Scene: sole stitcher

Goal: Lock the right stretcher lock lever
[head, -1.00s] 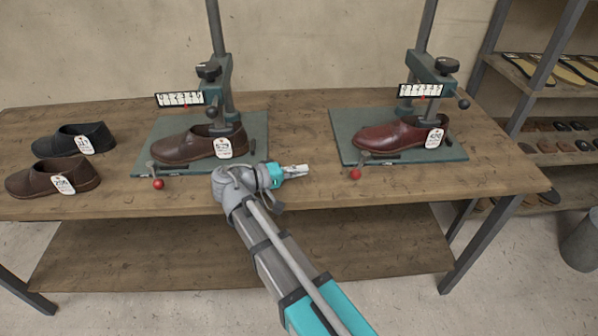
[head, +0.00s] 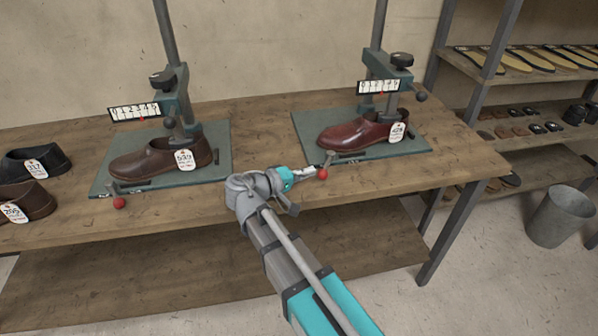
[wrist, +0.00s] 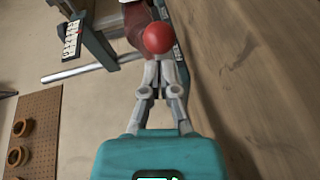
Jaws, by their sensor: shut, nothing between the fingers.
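The right stretcher (head: 388,72) stands on a green base plate (head: 405,145) with a dark red shoe (head: 360,130) on it. Its lock lever has a red ball knob (head: 323,174) at the plate's front left corner; the knob also shows large in the wrist view (wrist: 157,39). My gripper (head: 308,172) is shut and empty, its tips just left of the knob in the head view. In the wrist view the closed fingertips (wrist: 158,62) are right at the knob's lower edge. I cannot tell whether they touch it.
The left stretcher (head: 172,95) holds a brown shoe (head: 160,158), with its own red knob (head: 119,202) in front. Loose shoes (head: 35,165) lie at the far left of the workbench (head: 270,130). A shelf (head: 520,72) and a metal bin (head: 561,217) stand at the right.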

